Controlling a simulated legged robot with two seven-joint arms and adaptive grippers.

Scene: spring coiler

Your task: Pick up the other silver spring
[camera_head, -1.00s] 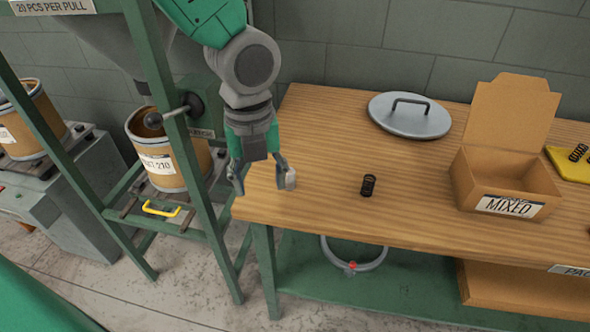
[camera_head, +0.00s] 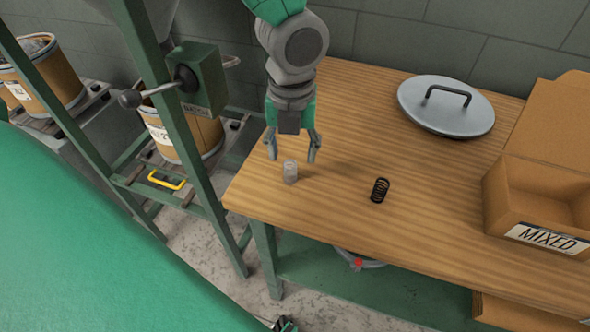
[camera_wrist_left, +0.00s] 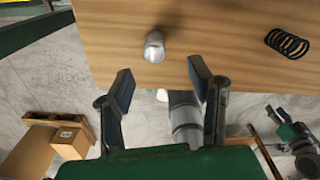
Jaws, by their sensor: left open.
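The silver spring (camera_head: 290,172) stands upright on the wooden table near its left front corner. It also shows in the left wrist view (camera_wrist_left: 154,47), just beyond the fingertips. My left gripper (camera_head: 292,153) is open and empty, pointing down. In the head view the spring appears between and slightly below its fingertips. In the left wrist view the open fingers (camera_wrist_left: 162,80) lie short of the spring, apart from it. A small dark part at the bottom edge of the head view may be my right gripper (camera_head: 285,325); its jaws are unclear.
A grey lid (camera_head: 446,106) lies farther back, and an open cardboard box (camera_head: 515,195) labelled MIXED is at right. A green frame post (camera_head: 165,95) rises left of the table.

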